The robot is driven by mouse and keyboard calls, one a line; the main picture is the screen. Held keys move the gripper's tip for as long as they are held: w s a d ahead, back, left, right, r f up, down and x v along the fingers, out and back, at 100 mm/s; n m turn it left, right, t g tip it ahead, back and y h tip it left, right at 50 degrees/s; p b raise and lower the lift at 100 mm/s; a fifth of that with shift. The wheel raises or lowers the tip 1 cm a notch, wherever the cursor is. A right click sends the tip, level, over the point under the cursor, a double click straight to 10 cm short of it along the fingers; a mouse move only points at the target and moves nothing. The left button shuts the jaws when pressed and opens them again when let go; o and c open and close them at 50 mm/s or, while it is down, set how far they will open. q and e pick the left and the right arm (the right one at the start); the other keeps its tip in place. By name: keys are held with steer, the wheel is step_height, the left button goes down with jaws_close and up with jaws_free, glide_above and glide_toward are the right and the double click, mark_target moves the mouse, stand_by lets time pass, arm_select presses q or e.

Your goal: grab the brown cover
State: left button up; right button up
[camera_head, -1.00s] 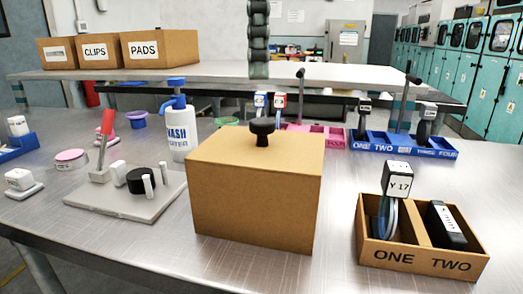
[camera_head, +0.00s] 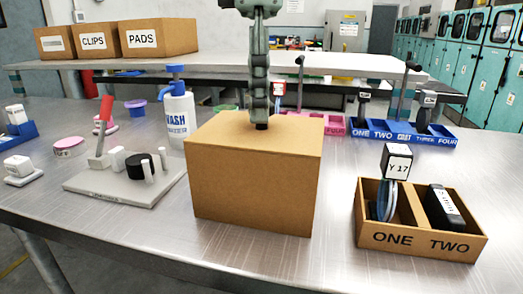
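The brown cover (camera_head: 252,180) is a plain box-shaped lid standing on the metal table in the middle of the head view. Its black knob on top is mostly hidden behind the gripper, and only a dark bit of its base shows. My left gripper (camera_head: 260,112) points straight down over the top of the cover, with its fingers at the knob. I see the fingers nearly edge-on, so I cannot tell whether they are closed on the knob. The cover sits flat on the table. My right gripper is out of view.
A brown two-compartment tray (camera_head: 420,241) marked ONE and TWO stands to the right. A grey plate (camera_head: 120,187) with a red-handled lever is to the left. A wash bottle (camera_head: 177,120) stands close behind the cover's left side. A blue tray (camera_head: 402,136) lies behind right.

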arm_select(q)
jaws_close()
steer(key=shift+r, duration=0.1)
